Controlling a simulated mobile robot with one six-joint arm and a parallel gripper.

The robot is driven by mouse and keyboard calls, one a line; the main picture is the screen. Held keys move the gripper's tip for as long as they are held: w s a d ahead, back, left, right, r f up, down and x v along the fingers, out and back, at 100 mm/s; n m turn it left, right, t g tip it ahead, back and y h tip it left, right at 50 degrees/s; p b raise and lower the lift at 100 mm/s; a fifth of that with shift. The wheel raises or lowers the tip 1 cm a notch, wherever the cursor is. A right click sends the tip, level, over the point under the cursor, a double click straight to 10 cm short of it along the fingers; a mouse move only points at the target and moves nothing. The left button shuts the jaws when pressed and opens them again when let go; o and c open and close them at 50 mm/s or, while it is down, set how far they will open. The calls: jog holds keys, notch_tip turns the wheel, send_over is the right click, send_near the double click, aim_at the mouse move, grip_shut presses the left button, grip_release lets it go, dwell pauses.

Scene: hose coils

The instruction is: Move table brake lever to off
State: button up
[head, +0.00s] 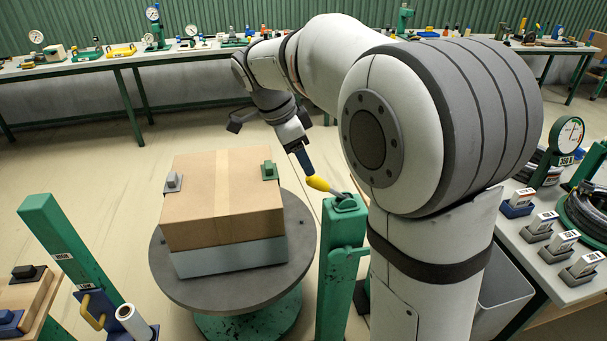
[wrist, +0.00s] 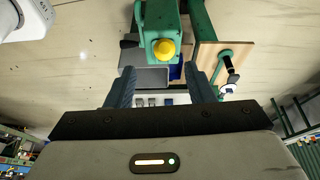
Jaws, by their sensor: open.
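The brake lever has a yellow handle (head: 318,184) that sticks out to the upper left from the top of a green post (head: 343,255). The post stands just right of the round grey turntable (head: 170,275). My gripper (head: 306,168) is at the handle's outer end in the head view, pointing down. In the wrist view my gripper (wrist: 160,72) is open with nothing between its fingers. The yellow knob (wrist: 164,49) shows end-on, just beyond and between the fingertips. I cannot tell whether they touch it. No on or off marking is readable.
A cardboard box (head: 220,195) on a grey base sits on the turntable, left of my gripper. A second green post (head: 62,250) stands at left. A side table (head: 545,245) with labelled blocks, a gauge and hose coils is at right. Benches line the back wall.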

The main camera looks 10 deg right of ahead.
aim_at(313, 180)
jog(key=shift+m, duration=0.4)
jog(key=x, duration=0.5)
jog(key=p+x, duration=0.1)
jog(key=x, duration=0.1)
jog(key=shift+w+f, duration=0.35)
jog(key=shift+f, duration=0.05)
grip_shut()
